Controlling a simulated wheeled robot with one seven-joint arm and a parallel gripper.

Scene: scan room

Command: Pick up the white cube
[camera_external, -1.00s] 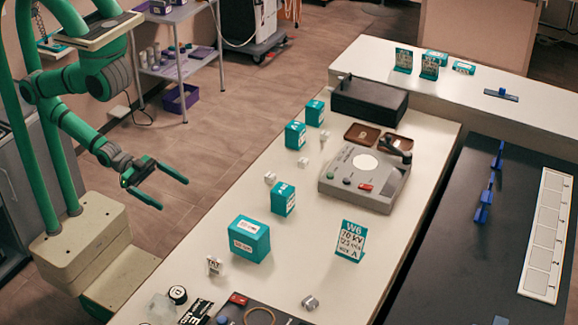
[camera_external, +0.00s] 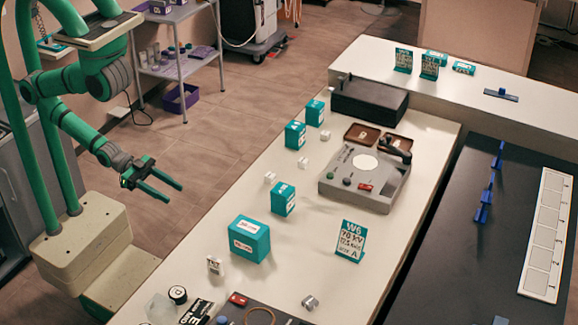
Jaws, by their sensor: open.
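I cannot tell which one the task names. My gripper (camera_external: 173,194) is open and empty. It is in the air left of the table, over the floor, well apart from all the cubes.
Teal boxes (camera_external: 249,239) stand near the cubes along the table's left side. A teal sign (camera_external: 351,240) stands at front right. The table's middle front is mostly clear.

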